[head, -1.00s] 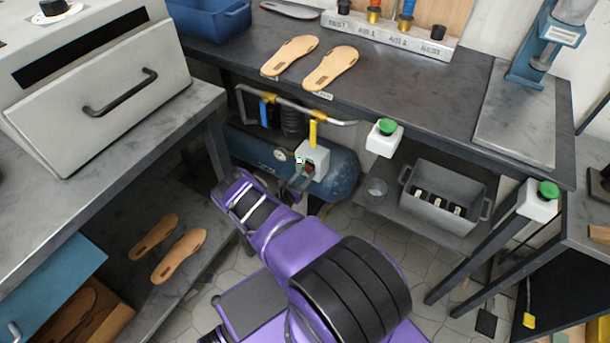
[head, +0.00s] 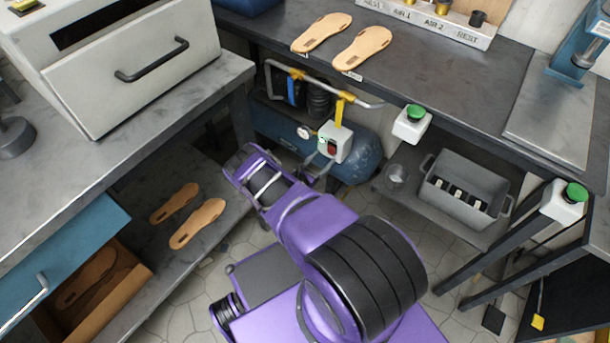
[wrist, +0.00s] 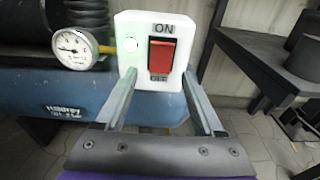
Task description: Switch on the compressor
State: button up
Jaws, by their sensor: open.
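The compressor is a blue tank (head: 362,158) under the dark workbench; it also shows in the wrist view (wrist: 35,85). Its white switch box (head: 338,134) faces my arm. In the wrist view the box (wrist: 125,28) carries a red rocker switch (wrist: 162,55), with ON above it and OFF partly hidden below it. A round white light or button sits left of the rocker. My gripper (wrist: 160,76) is open and empty, its fingers apart on either side of the lower box and rocker. Whether they touch the box I cannot tell. In the head view my gripper (head: 325,168) is just below the box.
A pressure gauge (wrist: 75,48) sits left of the box. A pipe with a yellow handle (head: 340,108) runs above it. A green button (head: 415,112) is on the bench's front edge. A grey crate (head: 465,195) stands on the lower shelf, right. The left bench (head: 150,128) flanks my arm.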

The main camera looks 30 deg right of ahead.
jog(key=p+v, duration=0.1)
jog(key=v, duration=1.3)
jog(key=shift+a, duration=0.3)
